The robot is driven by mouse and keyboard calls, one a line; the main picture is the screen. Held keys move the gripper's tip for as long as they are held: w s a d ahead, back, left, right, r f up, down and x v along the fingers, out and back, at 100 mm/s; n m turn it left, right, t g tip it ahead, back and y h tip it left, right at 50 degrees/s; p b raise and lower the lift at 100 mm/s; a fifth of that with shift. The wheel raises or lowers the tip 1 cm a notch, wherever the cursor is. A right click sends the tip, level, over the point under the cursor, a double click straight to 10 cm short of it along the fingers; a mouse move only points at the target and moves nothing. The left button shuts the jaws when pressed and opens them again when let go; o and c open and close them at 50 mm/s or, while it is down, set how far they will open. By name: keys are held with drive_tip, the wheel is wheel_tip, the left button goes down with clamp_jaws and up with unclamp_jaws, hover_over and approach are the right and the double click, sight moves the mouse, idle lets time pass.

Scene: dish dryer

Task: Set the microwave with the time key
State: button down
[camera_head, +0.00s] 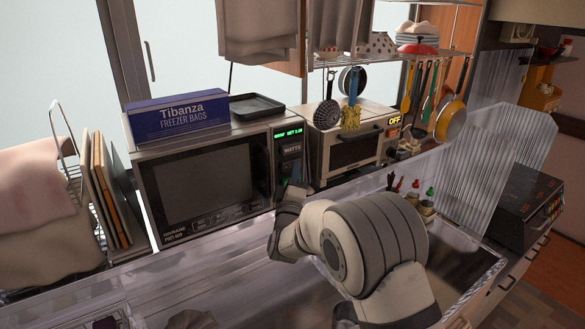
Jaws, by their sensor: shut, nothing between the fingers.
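The microwave (203,187) stands on the counter left of centre, with its dark door facing me and shut. Its control panel is on the right side of its front, with a lit green display (289,133) at the top and a key marked WATTS (292,149) below it. My gripper (296,187) is shut and empty, in front of the lower part of the panel. My gripper and arm hide the lower panel, so the time key cannot be made out. I cannot tell whether my fingertips touch the panel.
A blue freezer bag box (178,116) and a dark tray (256,108) lie on the microwave. A toaster oven (345,140) showing OFF stands to its right. Cutting boards (113,190) stand at its left. Utensils hang at the back right. A clear ribbed panel (495,150) stands at the right.

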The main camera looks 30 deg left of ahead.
drive_tip(key=shift+s+d, duration=0.3)
drive_tip(key=shift+d, duration=0.3)
drive_tip(key=shift+b, duration=0.3)
drive_tip(key=d+b, duration=0.1)
drive_tip(key=s+d, duration=0.1)
drive_tip(key=d, duration=0.1)
drive_tip(key=s+d+b, duration=0.1)
drive_tip(key=shift+s+d+b, duration=0.15)
drive_tip(key=shift+d+b, duration=0.1)
drive_tip(key=shift+b, duration=0.05)
idle(0.4)
